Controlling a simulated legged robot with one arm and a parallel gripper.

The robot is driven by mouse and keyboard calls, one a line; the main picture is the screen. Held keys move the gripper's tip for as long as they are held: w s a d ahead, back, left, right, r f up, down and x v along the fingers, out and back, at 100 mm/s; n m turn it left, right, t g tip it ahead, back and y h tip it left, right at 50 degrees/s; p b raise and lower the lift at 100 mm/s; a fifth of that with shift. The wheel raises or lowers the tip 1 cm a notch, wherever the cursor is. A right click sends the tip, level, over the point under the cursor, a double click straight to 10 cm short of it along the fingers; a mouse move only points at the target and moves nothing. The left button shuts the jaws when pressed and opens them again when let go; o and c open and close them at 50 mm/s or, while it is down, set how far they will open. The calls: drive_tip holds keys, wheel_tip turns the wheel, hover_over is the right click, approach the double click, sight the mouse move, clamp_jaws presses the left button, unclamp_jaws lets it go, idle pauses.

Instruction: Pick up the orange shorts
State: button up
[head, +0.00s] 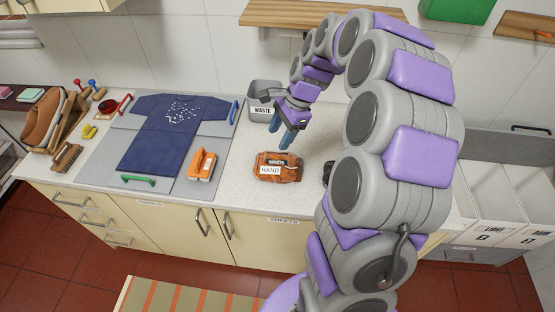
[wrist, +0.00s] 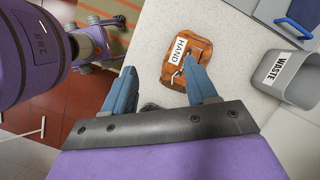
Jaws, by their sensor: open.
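My gripper (head: 283,134) is above the counter, behind the bundle in the head view. Its blue fingers are spread apart in the wrist view (wrist: 163,84), with nothing held between them. The right finger overlaps the bundle's near edge in that view; contact cannot be told.
A grey "WASTE" bin (head: 262,100) stands behind my gripper. A dark blue shirt (head: 160,143) lies spread on the grey folding board (head: 103,163). An orange object (head: 201,165) rests on the board's right part. Brushes and a basket (head: 42,118) are far left. A dark object (head: 327,172) is partly hidden by my arm.

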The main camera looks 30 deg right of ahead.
drive_tip(key=w+d+f+m+p, duration=0.1)
drive_tip(key=w+d+f+m, duration=0.1)
drive_tip(key=w+d+m, duration=0.45)
drive_tip(key=t, duration=0.1)
approach(278, 155)
drive_tip(key=x, duration=0.3)
drive_tip(key=shift+w+a+f+b, duration=0.15)
drive_tip(key=shift+a+f+b, duration=0.15)
drive_tip(key=shift+a, duration=0.2)
drive_tip(key=shift+a+f, duration=0.15)
drive_tip(key=shift+a, duration=0.35)
drive_tip(key=shift+f, duration=0.3)
drive_tip(key=f, duration=0.2)
drive_tip(key=f+b, duration=0.1)
drive_tip(key=f, duration=0.1)
drive_tip(key=shift+w+d+f, duration=0.15)
drive_tip(key=shift+w+d, duration=0.05)
drive_tip(key=shift+w, duration=0.2)
drive_tip(key=shift+a, duration=0.4)
drive_tip(key=shift+c, duration=0.3)
drive_tip(key=shift+a, duration=0.25)
drive_tip(key=c, duration=0.3)
drive_tip(key=shift+d, duration=0.45)
clamp_jaws()
drive_tip(key=shift+a, duration=0.1)
